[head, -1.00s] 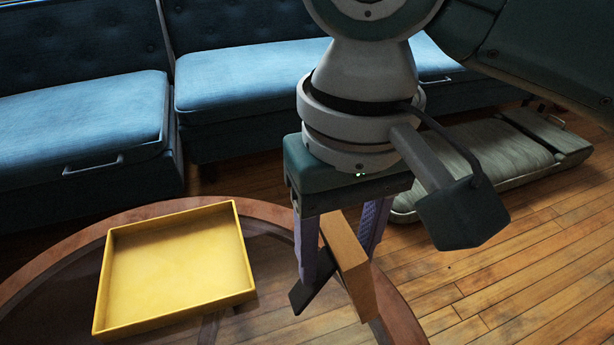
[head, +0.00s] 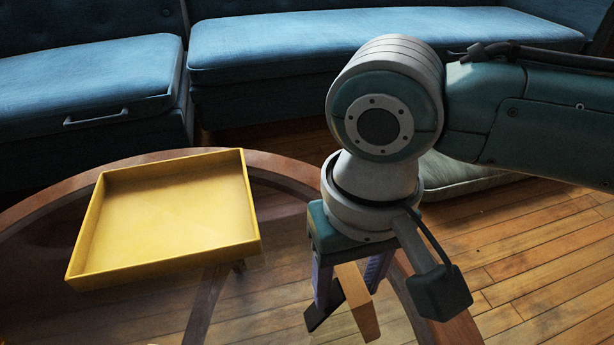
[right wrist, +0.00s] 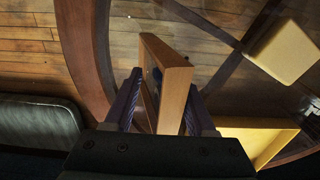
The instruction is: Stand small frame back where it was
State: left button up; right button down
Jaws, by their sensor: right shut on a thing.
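The small frame (head: 358,302) is a tan wooden rectangle seen nearly edge-on in the head view. My right gripper (head: 346,288) is shut on it, with the frame tilted between the fingers and its lower part sticking out below. A dark flat piece beside the frame is too unclear to name. The right wrist view shows the frame (right wrist: 176,84) upright between the two purplish fingers, with a dark face partly visible. The frame is above the right part of the round glass table (head: 290,165); I cannot tell whether it touches the glass. My left gripper is not in view.
A shallow yellow tray (head: 165,215) lies on the table left of my gripper. A yellow block (right wrist: 285,50) shows in the right wrist view. A blue sofa (head: 290,40) stands behind, and a grey-green cushion (head: 460,175) lies on the wooden floor. The glass between tray and gripper looks clear.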

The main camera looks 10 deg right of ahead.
jog(key=shift+c, duration=1.1)
grip_release()
notch_tip(320, 180, up, 12)
jog(key=p, duration=0.8)
jog(key=shift+r, duration=0.1)
jog(key=s+a+n+t+y, duration=0.1)
jog(key=s+a+n+y, duration=0.15)
jog(key=s+a, duration=0.25)
jog(key=s+d+t+h, duration=0.2)
jog(key=s+d, duration=0.5)
jog(key=d, duration=0.6)
jog(key=shift+d+m+t, duration=0.3)
jog(key=shift+d+m, duration=0.05)
jog(key=shift+m, duration=0.1)
